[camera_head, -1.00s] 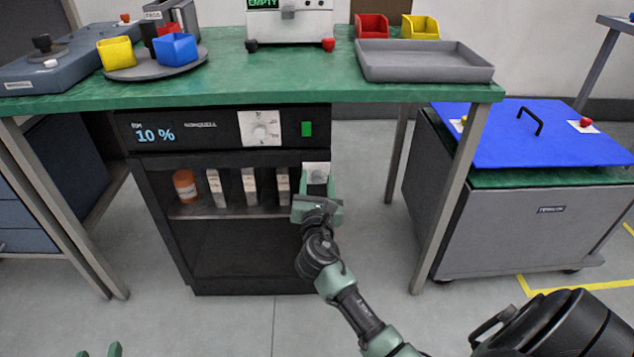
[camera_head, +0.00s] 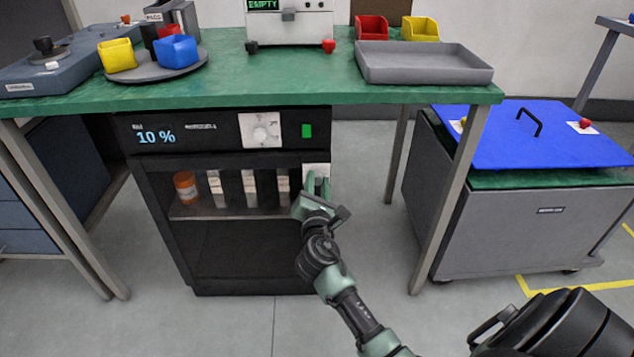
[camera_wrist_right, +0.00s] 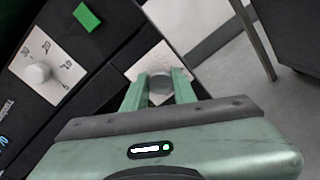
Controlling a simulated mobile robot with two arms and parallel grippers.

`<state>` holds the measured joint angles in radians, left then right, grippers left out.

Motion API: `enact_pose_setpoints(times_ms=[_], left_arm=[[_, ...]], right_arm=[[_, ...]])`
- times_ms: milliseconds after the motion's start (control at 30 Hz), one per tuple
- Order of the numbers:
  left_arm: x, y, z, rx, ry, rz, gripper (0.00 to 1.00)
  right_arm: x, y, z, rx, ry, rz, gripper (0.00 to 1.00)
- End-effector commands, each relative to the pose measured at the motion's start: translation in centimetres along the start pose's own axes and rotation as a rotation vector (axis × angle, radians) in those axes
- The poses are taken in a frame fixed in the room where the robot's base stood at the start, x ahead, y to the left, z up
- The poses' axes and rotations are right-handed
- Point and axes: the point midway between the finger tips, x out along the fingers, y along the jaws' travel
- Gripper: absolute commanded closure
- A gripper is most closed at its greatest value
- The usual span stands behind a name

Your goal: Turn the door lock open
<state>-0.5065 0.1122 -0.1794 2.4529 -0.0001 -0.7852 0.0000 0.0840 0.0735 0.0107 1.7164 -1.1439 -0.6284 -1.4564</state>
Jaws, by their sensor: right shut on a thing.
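The black cabinet (camera_head: 240,265) stands under the green bench, with a glass-fronted door showing a shelf of items. The door lock is a round grey knob (camera_wrist_right: 160,84) on a white plate (camera_wrist_right: 148,66) at the door's upper right. The plate's top shows in the head view (camera_head: 316,169), with the knob hidden there by my gripper. My right gripper (camera_head: 318,184) is shut on the knob, one finger on each side, and its wrist is rolled. In the wrist view the fingers (camera_wrist_right: 159,90) flank the knob. The door looks closed. My left gripper does not show in the head view now.
A bench leg (camera_head: 450,195) and a grey cart with a blue lid (camera_head: 545,135) stand to the right. Open floor lies in front.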

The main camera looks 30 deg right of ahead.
Motion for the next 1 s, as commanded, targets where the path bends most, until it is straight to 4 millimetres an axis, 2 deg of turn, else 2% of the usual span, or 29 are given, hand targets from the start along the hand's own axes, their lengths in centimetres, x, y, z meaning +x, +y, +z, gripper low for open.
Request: enact_pose_setpoints(times_ms=[133, 367, 1000], left_arm=[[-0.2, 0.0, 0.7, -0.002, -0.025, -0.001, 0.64], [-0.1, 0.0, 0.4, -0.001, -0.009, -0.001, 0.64], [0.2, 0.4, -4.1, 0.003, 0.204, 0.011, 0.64]], right_arm=[[0.0, -0.1, 0.0, 0.142, 0.005, -0.002, 1.00], [0.0, -0.2, -0.1, 0.362, 0.014, -0.004, 1.00], [0.0, -0.3, -0.1, 0.949, 0.034, -0.008, 1.00]])
